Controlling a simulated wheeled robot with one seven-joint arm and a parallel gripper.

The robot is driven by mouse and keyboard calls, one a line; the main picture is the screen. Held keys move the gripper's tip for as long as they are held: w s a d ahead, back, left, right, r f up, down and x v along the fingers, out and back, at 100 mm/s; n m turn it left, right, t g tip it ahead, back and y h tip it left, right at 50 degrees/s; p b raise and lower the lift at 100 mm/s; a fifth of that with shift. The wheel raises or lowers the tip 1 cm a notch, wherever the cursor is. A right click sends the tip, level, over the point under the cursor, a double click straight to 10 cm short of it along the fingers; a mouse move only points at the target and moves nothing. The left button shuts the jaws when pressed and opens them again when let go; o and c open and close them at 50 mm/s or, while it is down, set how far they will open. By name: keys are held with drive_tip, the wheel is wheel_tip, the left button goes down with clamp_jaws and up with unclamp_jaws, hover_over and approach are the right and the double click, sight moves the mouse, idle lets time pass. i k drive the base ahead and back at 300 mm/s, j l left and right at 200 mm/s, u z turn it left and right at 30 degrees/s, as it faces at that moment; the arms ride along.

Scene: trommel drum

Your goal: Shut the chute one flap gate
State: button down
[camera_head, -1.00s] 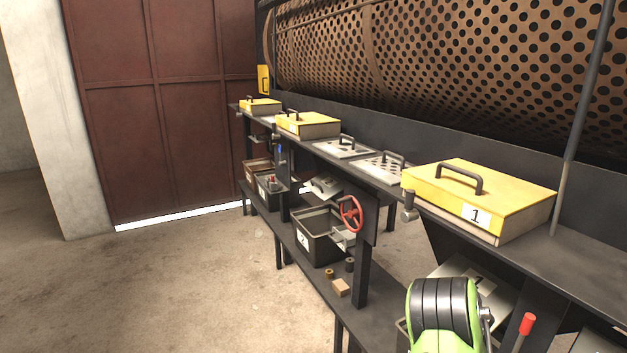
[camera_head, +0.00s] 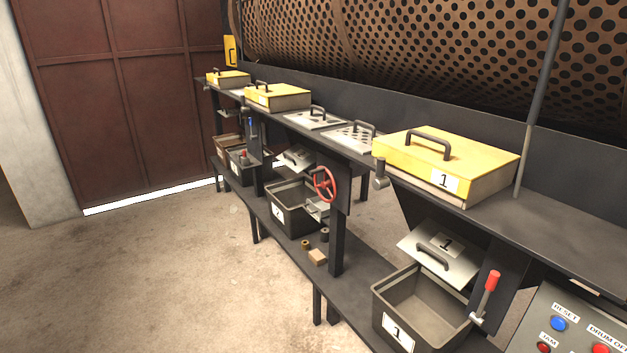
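The chute one flap gate (camera_head: 463,268) is a light grey plate with a dark bar handle and a "1" label, at the lower right. It slopes outward below the bench top, over the back of the grey bin labelled 1 (camera_head: 384,306). The bin looks empty inside. A lever with a red grip (camera_head: 492,281) stands just right of the flap, on a dark post. The yellow lid labelled 1 (camera_head: 480,158) sits on the bench above. My gripper is not in view.
A control panel (camera_head: 530,335) with blue and red buttons stands at the bottom right. A red handwheel (camera_head: 316,185) and bin 2 (camera_head: 283,211) are left of chute one. Small blocks (camera_head: 317,257) lie on the lower shelf (camera_head: 283,240). Open floor (camera_head: 170,280) fills the lower left.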

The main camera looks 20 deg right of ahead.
sight(456, 260)
drive_tip(key=z, duration=1.4)
drive_tip(key=i+j+u, duration=0.2)
drive_tip(key=u, duration=0.2)
drive_tip(key=i+j+u, duration=0.15)
drive_tip(key=u, duration=0.25)
drive_tip(key=i+u, duration=0.25)
drive_tip(key=u, duration=0.2)
drive_tip(key=i+u, duration=0.25)
drive_tip(key=u, duration=0.15)
drive_tip(key=i+u, duration=0.2)
drive_tip(key=u, duration=0.2)
